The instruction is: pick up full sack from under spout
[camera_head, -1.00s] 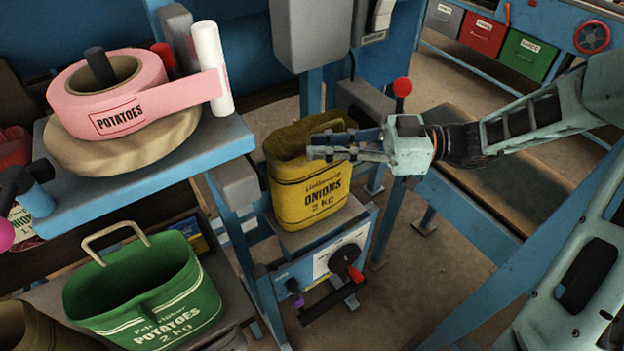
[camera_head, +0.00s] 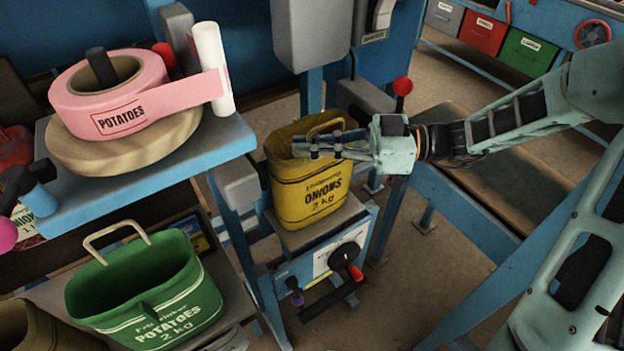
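The yellow sack (camera_head: 311,200), printed "ONIONS 2 kg", stands upright on the small scale platform (camera_head: 318,227). The grey spout housing (camera_head: 311,35) is above and behind it. My gripper (camera_head: 318,145) reaches in from the right at the height of the sack's top rim. Its fingers lie across the opening, near the sack's handle. The fingers look spread a little apart, with a gap between them. I cannot tell whether they touch the rim or handle. How full the sack is does not show clearly.
A blue shelf (camera_head: 150,175) at left holds a pink "POTATOES" tape roll (camera_head: 115,90). A green potato sack (camera_head: 150,295) stands lower left. A red-knobbed lever (camera_head: 402,88) rises behind my gripper. A conveyor belt (camera_head: 490,175) runs at right.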

